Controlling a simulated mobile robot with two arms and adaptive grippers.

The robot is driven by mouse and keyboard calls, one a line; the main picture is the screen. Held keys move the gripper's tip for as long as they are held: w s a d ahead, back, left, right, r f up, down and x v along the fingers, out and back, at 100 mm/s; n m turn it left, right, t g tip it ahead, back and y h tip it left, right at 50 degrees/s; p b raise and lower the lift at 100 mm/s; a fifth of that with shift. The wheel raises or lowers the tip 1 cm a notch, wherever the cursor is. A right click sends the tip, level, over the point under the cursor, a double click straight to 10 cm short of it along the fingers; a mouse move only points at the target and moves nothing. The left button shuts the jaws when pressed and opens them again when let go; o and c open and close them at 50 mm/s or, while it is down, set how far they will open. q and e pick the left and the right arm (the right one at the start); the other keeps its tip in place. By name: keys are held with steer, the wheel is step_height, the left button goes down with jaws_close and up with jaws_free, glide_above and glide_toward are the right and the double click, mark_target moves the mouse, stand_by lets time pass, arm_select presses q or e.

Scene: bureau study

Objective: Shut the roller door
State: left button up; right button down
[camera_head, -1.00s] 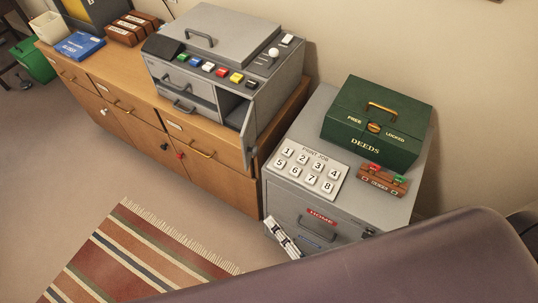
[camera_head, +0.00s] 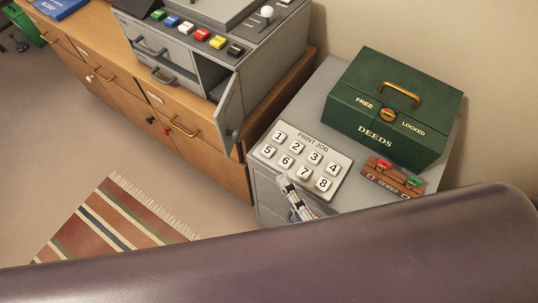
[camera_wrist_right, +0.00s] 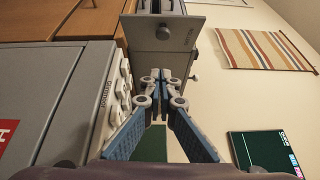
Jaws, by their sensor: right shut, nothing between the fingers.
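The roller door (camera_head: 230,115) is a small grey hinged panel on the right of the grey machine (camera_head: 182,52). It stands open, swung out from a dark compartment. In the right wrist view a grey panel with a round knob and small lettering (camera_wrist_right: 190,35), which looks like this door, is ahead of the fingers. My right gripper (camera_head: 286,183) is shut and empty, at the lower edge of the print job panel and to the right of and below the door, apart from it. Its fingertips (camera_wrist_right: 162,76) meet in the wrist view. My left gripper is not in view.
The print job panel (camera_head: 268,151) with numbered buttons, the green deeds box (camera_head: 375,140) and a small brown rack (camera_head: 375,180) sit on the grey cabinet (camera_head: 328,75). A wooden sideboard (camera_head: 218,160) carries the machine. A striped rug (camera_head: 110,225) lies on the floor. My own arm covers the bottom.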

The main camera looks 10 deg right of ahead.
steer(key=w+a+p, duration=0.3)
steer(key=w+a, duration=0.3)
steer(key=w, duration=0.4)
steer(key=shift+w+a+r, duration=0.3)
steer(key=shift+w, duration=0.1)
